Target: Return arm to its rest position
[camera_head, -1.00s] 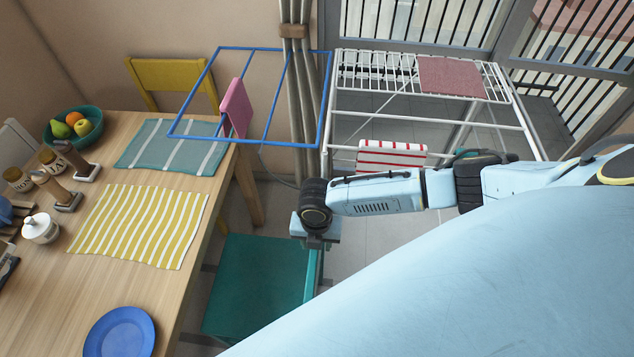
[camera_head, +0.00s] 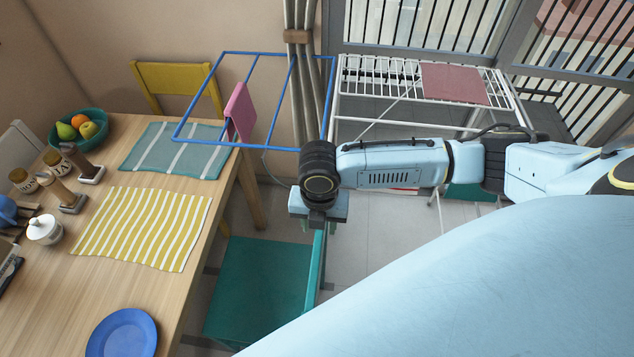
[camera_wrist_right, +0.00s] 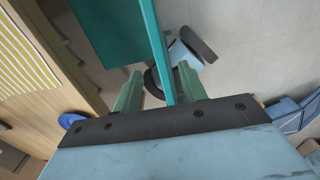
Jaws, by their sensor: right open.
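My right arm (camera_head: 395,165) comes in from the right in the head view, light blue with black joints, and reaches out over the floor. Its gripper (camera_head: 322,226) points down beside the table, above the back edge of a teal chair (camera_head: 258,285). In the right wrist view the two green fingers of the gripper (camera_wrist_right: 160,88) stand apart, open. The thin teal chair back (camera_wrist_right: 154,35) shows between them; whether it is at fingertip depth I cannot tell. No held thing shows. My left gripper is not in view.
The wooden table (camera_head: 70,290) at left bears striped mats, a fruit bowl (camera_head: 80,127) and a blue plate (camera_head: 122,333). A blue rack (camera_head: 225,145) holds a pink cloth (camera_head: 241,112). A white drying rack (camera_head: 375,72) stands behind my arm with a red cloth (camera_head: 453,84).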

